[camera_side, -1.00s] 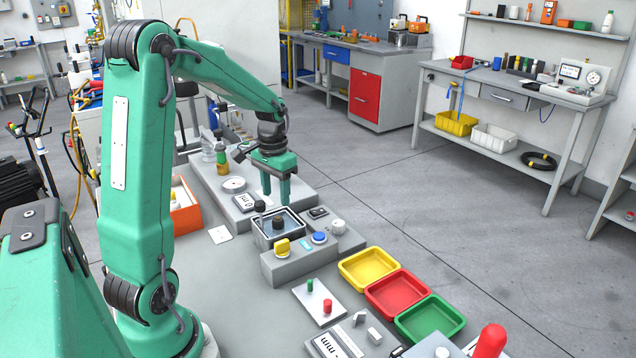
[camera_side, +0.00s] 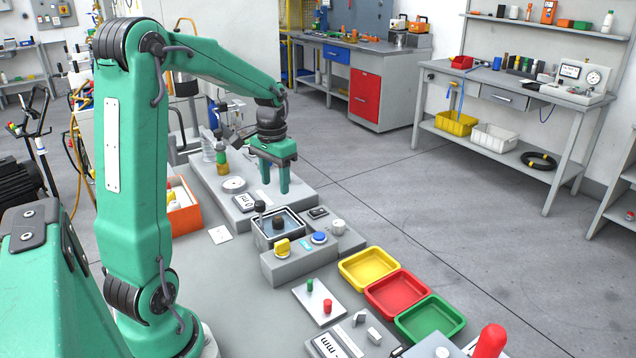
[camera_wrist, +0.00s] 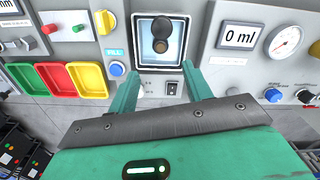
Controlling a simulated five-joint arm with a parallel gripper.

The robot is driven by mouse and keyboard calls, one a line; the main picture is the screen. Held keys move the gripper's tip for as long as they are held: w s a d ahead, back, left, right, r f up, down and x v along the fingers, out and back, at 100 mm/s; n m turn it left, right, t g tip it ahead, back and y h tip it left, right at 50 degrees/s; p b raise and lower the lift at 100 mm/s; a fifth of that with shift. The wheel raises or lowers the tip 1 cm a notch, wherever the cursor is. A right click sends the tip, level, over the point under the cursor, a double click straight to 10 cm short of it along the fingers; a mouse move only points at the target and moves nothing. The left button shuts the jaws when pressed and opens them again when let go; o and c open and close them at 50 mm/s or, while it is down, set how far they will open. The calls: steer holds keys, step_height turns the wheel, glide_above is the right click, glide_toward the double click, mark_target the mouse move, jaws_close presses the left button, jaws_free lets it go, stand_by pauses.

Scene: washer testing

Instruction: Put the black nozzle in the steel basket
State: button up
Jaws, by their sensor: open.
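The black nozzle (camera_side: 279,222) stands inside the square steel basket (camera_side: 296,237), within its rim. In the wrist view the nozzle (camera_wrist: 161,27) shows as a dark round shape inside the pale-rimmed basket (camera_wrist: 141,40). My gripper (camera_side: 276,191) is above and behind the basket, pointing down, with its two green fingers apart and nothing between them. In the wrist view the open fingers (camera_wrist: 158,70) reach toward the near side of the basket. The nozzle's lower end is hard to make out.
A yellow knob (camera_side: 282,247) and blue button (camera_side: 319,238) are in front. Yellow (camera_side: 369,267), red (camera_side: 397,293) and green (camera_side: 430,318) trays lie to the right. Air above the basket is clear.

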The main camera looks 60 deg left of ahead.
steer(key=s+d+r+m+t, duration=0.1)
steer(key=s+d+r+t, duration=0.1)
steer(key=d, duration=0.5)
steer(key=s+d+r+m+t, duration=0.1)
steer(key=s+d+r, duration=0.1)
steer(key=s+d, duration=0.3)
steer(key=s+d+r+m+t, duration=0.1)
steer(key=s+d+r+t, duration=0.1)
steer(key=d, duration=0.7)
steer(key=shift+s+d+r+t, duration=0.25)
steer(key=shift+s+r, duration=0.35)
steer(key=shift+s, duration=0.45)
